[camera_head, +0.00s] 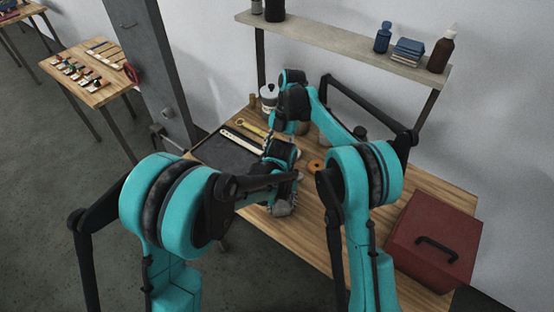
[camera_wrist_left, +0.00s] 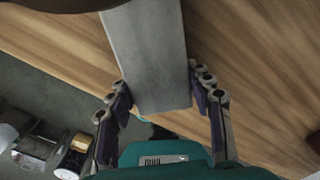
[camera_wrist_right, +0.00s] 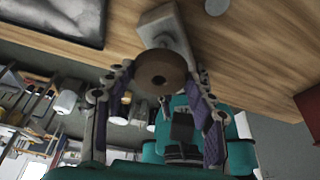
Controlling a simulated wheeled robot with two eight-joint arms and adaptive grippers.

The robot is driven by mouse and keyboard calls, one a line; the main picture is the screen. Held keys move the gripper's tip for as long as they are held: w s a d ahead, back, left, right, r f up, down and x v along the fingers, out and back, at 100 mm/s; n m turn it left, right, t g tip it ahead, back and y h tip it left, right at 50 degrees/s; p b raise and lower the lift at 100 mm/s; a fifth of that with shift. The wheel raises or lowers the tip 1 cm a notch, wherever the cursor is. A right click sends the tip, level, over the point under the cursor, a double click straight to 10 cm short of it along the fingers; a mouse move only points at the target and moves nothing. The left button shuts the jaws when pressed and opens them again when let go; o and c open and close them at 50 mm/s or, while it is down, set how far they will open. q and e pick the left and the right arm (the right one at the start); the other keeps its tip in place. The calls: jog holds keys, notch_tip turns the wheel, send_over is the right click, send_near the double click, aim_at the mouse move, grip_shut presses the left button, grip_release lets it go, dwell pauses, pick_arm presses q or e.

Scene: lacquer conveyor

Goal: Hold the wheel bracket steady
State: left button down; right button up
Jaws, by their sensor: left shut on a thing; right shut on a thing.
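In the left wrist view a flat grey metal piece (camera_wrist_left: 150,55), which looks like the wheel bracket, runs between the fingers of my left gripper (camera_wrist_left: 160,105). The left gripper is shut on it, above the wooden tabletop. In the head view the arms hide the right fingertips.
The wooden workbench (camera_head: 320,235) carries a dark tray (camera_head: 222,152), a yellow wrench (camera_head: 250,127), a white-lidded pot (camera_head: 268,95) and an orange ring (camera_head: 315,165). A red toolbox (camera_head: 435,238) fills the right end. A shelf (camera_head: 345,47) with bottles hangs above.

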jog(key=shift+r, duration=1.25)
